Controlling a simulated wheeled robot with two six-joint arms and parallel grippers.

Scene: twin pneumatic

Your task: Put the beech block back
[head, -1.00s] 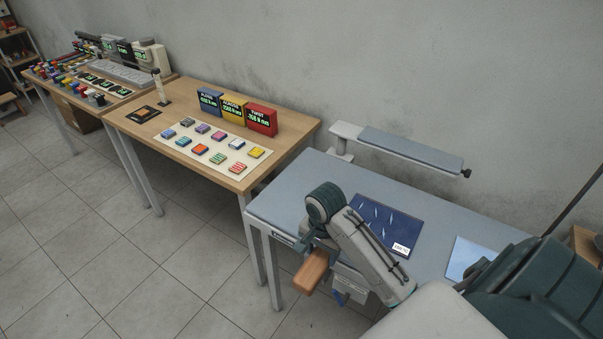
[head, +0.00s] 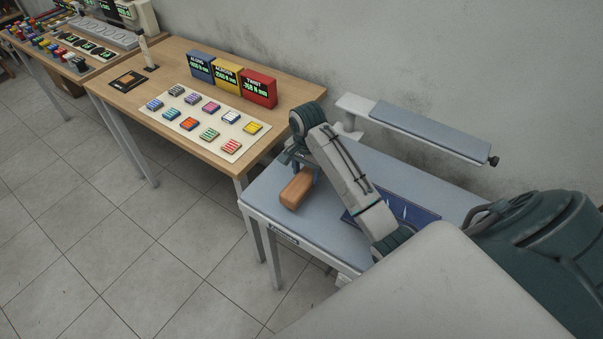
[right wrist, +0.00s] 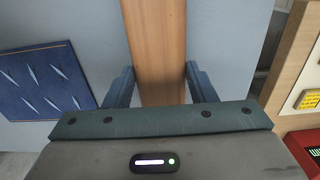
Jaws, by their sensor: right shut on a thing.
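The beech block (head: 297,188) is a long orange-brown wooden bar with rounded edges. My right gripper (head: 304,164) is shut on it, near the left end of the grey-topped table (head: 262,190). In the right wrist view the block (right wrist: 158,45) runs up the picture between the two dark fingers of the right gripper (right wrist: 158,88). The block appears over the table top; whether it touches the surface cannot be told. My left gripper is not in view.
A blue mat (head: 418,212) with pale slits lies on the grey table, partly behind my arm. A padded narrow board (head: 430,128) stands along the wall. The wooden table (head: 172,52) to the left holds coloured tiles and the blue, yellow and red display boxes (head: 258,88).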

